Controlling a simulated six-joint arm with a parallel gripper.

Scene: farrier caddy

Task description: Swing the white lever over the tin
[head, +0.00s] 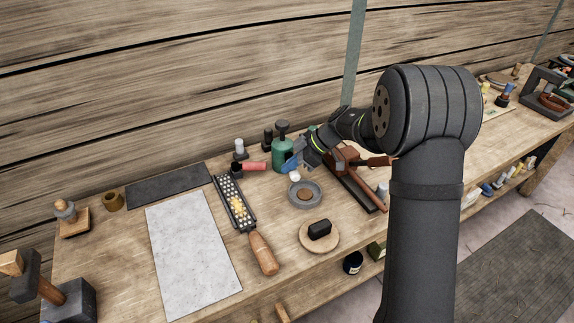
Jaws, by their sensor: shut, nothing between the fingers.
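A round grey tin (318,203) with a brown disc inside sits on the bench near the middle of the head view. A small white piece (295,176), which may be part of the white lever, shows at the tin's back left edge; the rest of a lever is not clear. My gripper (289,166), with blue fingertips, is shut and empty. It is just behind and above the white piece, in front of a green canister (280,148). I cannot tell whether the fingers touch either one.
A rasp with a wooden handle (263,254) lies left of the tin. A round wooden board (306,241) with a black block (319,229) is in front. A grey sheet (190,250) lies at left.

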